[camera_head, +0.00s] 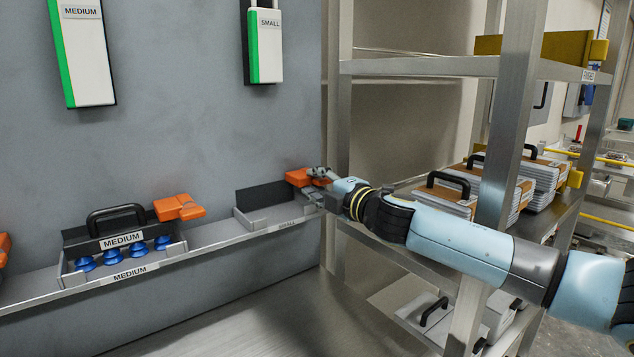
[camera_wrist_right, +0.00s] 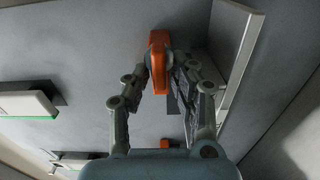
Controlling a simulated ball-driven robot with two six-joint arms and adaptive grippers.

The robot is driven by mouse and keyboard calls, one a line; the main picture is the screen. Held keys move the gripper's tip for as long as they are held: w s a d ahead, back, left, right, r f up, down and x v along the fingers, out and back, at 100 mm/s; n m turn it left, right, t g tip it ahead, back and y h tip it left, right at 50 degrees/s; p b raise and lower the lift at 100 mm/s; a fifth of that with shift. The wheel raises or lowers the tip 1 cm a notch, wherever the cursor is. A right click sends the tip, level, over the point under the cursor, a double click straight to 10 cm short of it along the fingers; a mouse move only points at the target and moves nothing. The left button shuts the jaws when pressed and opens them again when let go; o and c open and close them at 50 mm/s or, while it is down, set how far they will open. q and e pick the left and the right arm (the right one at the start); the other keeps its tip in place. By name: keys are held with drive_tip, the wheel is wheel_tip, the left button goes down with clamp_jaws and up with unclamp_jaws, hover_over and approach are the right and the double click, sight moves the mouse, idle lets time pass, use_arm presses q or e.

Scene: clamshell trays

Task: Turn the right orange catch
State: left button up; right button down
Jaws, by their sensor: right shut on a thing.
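The right orange catch (camera_head: 298,177) sits on the grey wall at the right end of the small tray bay (camera_head: 268,217). My right gripper (camera_head: 318,180) reaches it from the right and is shut on it. In the right wrist view the catch (camera_wrist_right: 158,68) lies between the two fingers (camera_wrist_right: 166,66). The fingers partly hide its right side in the head view. Another orange catch (camera_head: 178,207) sits beside the medium tray (camera_head: 122,241). My left gripper is not in view.
The medium tray has a black handle and blue knobs. White units labelled MEDIUM (camera_head: 84,50) and SMALL (camera_head: 265,45) hang above. A metal shelf post (camera_head: 507,130) and stacked cases (camera_head: 455,193) stand close to my right arm. The lower bench (camera_head: 250,325) is clear.

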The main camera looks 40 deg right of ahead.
drive_tip(key=shift+f, duration=0.1)
idle(0.4)
drive_tip(key=c, duration=1.4)
unclamp_jaws()
drive_tip(key=shift+a, duration=0.1)
drive_tip(key=shift+o, duration=0.2)
drive_tip(key=shift+s, duration=0.1)
drive_tip(key=s+a, duration=0.1)
drive_tip(key=s, duration=1)
drive_tip(key=shift+s+a, duration=0.15)
drive_tip(key=shift+s, duration=0.25)
